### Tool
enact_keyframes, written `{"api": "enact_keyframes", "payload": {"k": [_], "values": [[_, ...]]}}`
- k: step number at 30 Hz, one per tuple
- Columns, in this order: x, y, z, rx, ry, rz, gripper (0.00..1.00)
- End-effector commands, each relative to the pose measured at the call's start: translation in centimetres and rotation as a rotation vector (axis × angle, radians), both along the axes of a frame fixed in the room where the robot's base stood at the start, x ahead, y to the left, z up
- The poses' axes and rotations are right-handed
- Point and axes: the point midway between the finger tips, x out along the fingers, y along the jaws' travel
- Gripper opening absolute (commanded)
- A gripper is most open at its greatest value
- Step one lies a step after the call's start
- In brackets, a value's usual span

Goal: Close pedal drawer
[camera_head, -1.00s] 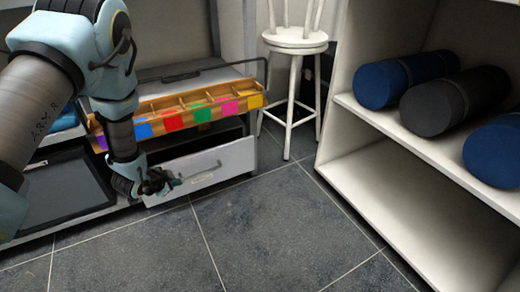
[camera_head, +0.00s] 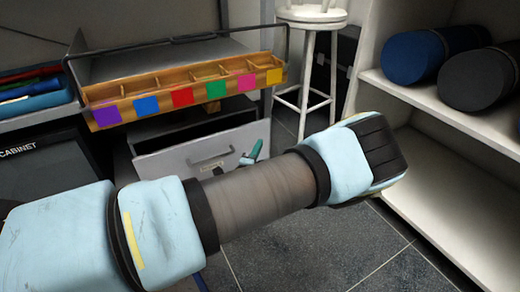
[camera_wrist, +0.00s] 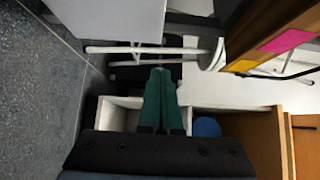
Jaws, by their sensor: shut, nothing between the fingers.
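The pedal drawer is a light grey drawer with a bar handle, its front (camera_head: 186,158) low under the tray of coloured squares in the head view. It stands open, with its dark inside showing behind the front. My gripper (camera_head: 252,152) shows only as green fingers at the right end of the drawer front; my forearm hides the rest. In the wrist view my gripper (camera_wrist: 159,75) is shut and empty. A grey panel at the top left, apparently the drawer front (camera_wrist: 108,18), lies beyond the fingertips. I cannot tell whether they touch it.
The wooden tray (camera_head: 120,112) with coloured squares juts out above the drawer. A white stool (camera_head: 310,18) stands behind to the right. White shelves (camera_head: 440,115) with blue and black rolls stand at the right. Tiled floor (camera_head: 300,255) lies open in front.

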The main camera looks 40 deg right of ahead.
Motion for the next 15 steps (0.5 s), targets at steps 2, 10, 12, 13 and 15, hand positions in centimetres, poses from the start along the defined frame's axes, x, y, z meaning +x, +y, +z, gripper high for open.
{"api": "enact_keyframes", "payload": {"k": [2, 10, 12, 13, 15], "values": [[1.1, -1.4, -0.4, -0.004, 0.0, 0.001, 0.0], [4.5, -5.7, -0.4, -0.003, 0.001, 0.001, 0.0], [5.7, -5.7, -0.5, -0.001, 0.001, 0.002, 0.0], [6.2, -5.8, -0.4, -0.001, 0.001, 0.003, 0.0], [7.0, -5.9, -0.4, 0.0, 0.001, 0.002, 0.0]]}}
